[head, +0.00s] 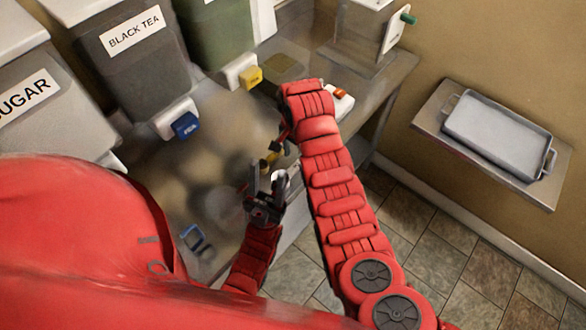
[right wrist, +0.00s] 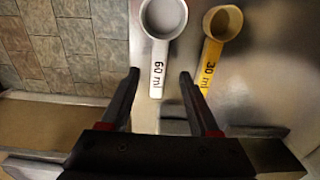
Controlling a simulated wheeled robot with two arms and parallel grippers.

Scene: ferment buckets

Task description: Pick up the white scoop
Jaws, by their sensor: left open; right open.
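The white scoop, marked 60 ml (right wrist: 158,68), lies on the metal counter in the right wrist view, its bowl pointing away. The end of its handle is between the spread fingers of my right gripper (right wrist: 160,76), which is open and empty. In the head view a small part of the white scoop (head: 281,177) shows near the counter's front edge. My right gripper is mostly hidden by its arm there. My left gripper (head: 262,207) is open, low beside the counter's front edge and close to the scoops.
A yellow 30 ml scoop (right wrist: 209,65) lies just right of the white one. Bins marked BLACK TEA (head: 133,65) and SUGAR (head: 30,100) stand at the back left. A grey tray (head: 498,135) rests on a wall shelf at right.

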